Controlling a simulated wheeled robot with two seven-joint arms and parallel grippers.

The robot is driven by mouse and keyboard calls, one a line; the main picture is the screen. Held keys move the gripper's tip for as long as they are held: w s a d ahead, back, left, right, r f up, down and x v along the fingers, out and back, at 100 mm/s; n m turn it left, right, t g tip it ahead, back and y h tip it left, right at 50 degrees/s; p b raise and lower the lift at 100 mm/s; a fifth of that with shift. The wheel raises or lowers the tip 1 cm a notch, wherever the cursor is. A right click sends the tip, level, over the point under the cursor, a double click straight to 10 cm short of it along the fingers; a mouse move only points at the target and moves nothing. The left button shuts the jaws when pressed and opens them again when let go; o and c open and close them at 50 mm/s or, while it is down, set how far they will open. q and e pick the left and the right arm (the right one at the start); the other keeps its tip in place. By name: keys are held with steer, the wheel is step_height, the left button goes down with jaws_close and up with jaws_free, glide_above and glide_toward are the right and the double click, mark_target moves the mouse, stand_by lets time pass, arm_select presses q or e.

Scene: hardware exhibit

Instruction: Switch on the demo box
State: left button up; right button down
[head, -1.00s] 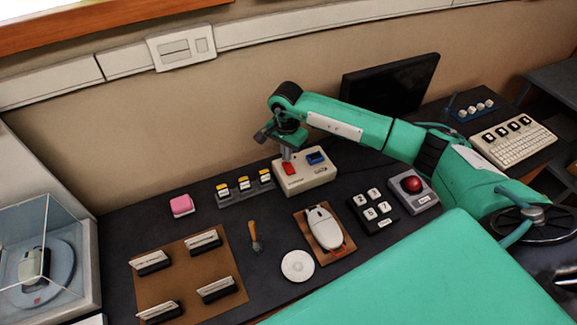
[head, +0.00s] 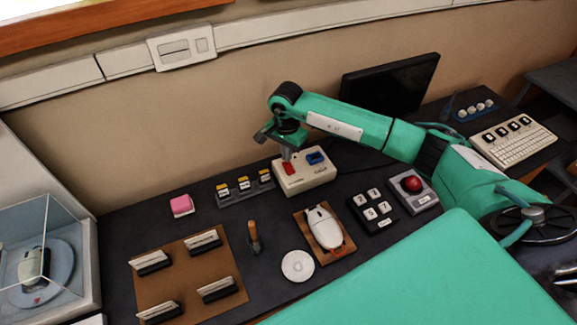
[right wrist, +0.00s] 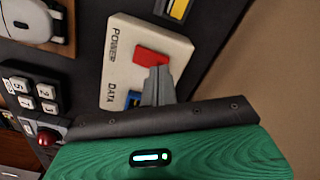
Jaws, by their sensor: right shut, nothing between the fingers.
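The demo box (head: 312,180) is a beige box on the dark bench against the wall. It has a red switch (head: 289,169) on its left and a blue switch (head: 315,158) on its right. In the right wrist view the box (right wrist: 119,45) reads POWER beside the red switch (right wrist: 150,58) and DATA beside the blue switch (right wrist: 133,98). My right gripper (head: 287,154) is shut and empty, pointing down. Its fingertips (right wrist: 158,75) are at the red switch and cover part of it; I cannot tell whether they press it. My left gripper is not in view.
A holder with yellow-topped pieces (head: 246,196) stands left of the box. A mouse (head: 323,228), a number-key block (head: 372,211) and a red-ball device (head: 411,184) lie nearer. A black screen (head: 391,84) stands behind my right arm. Bare bench lies between the box and the mouse.

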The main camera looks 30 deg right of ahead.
steer(key=shift+f+b, duration=0.85)
steer(key=shift+f, duration=0.15)
stand_by(0.3)
steer(key=shift+r, duration=0.2)
steer(key=shift+r+p, duration=1.4)
steer(key=shift+r, duration=1.95)
